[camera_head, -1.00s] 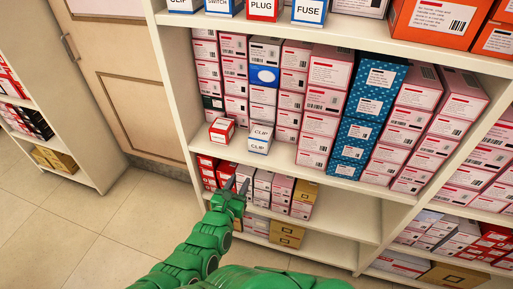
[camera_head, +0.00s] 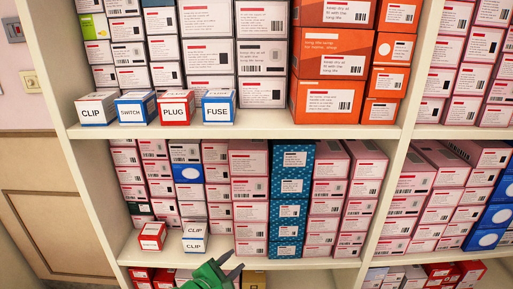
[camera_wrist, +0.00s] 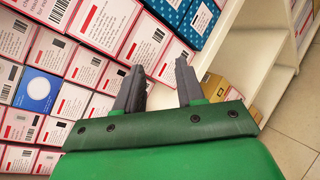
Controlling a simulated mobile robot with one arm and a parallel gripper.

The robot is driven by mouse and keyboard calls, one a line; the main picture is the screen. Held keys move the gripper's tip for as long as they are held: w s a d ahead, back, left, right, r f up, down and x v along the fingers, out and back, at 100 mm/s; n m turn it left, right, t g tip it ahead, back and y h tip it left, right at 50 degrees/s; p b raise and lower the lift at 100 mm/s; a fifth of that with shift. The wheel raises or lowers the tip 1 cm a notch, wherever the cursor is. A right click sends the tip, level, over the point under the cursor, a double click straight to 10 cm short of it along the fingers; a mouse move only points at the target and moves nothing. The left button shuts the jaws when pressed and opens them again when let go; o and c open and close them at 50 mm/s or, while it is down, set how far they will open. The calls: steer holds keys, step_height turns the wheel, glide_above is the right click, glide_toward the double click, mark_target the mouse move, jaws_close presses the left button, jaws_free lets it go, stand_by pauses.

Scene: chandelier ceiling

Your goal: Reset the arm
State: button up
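Boxes and the shelf lie beyond the fingertips. Most of my arm is out of the head view.
A white shelf unit (camera_head: 260,131) holds stacked boxes. Clip (camera_head: 98,110), switch (camera_head: 136,108), plug (camera_head: 176,107) and fuse (camera_head: 219,107) boxes line the upper shelf's front.

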steer(key=s+d+r+m+g, duration=0.2)
steer(key=s+d+m+g, duration=0.15)
steer(key=d+m, duration=0.3)
steer(key=s+d+r+m+g, duration=0.1)
steer(key=s+d+m+g, duration=0.2)
steer(key=d+m+g, duration=0.3)
steer(key=s+a+r+m+g+y, duration=0.3)
steer(key=s+r+m+y, duration=0.35)
steer(key=s+m, duration=0.4)
steer(key=s+d+r+g, duration=0.1)
steer(key=s+d+r, duration=0.1)
steer(key=s+d, duration=0.3)
steer(key=s+d+r+g+y, duration=0.1)
steer(key=s+d+r, duration=0.1)
steer(key=s+d, duration=0.3)
steer(key=shift+d+r+n, duration=0.3)
steer(key=shift+d+n, duration=0.1)
steer(key=shift+d, duration=0.8)
steer(key=shift+g+y, duration=0.25)
